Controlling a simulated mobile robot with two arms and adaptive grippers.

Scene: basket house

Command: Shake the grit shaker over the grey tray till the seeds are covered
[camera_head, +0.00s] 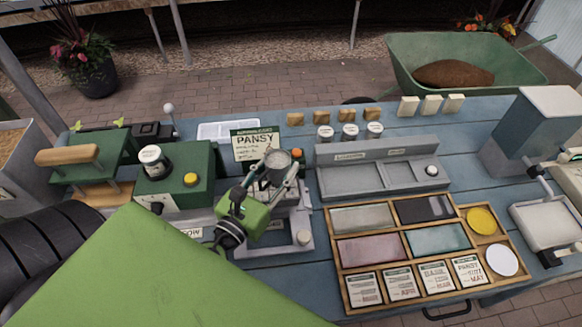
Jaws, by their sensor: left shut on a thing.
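My left gripper (275,180) reaches in from the lower left, over the middle of the bench. It is shut on a small grey cup-shaped shaker (278,159), which is held above a grey stand (297,238). The shaker's round top faces up toward the camera, and its lower part is hidden by the fingers. The gripper and my green arm hide much of the stand, so I cannot make out the grey tray or any seeds in it. My right gripper does not show.
A pansy sign (255,144) stands just behind the gripper. A green box with a white-lidded jar (152,158) is on the left. A grey rack (385,180) and a wooden tray of packets (337,268) are on the right. A wheelbarrow (400,50) stands behind the bench.

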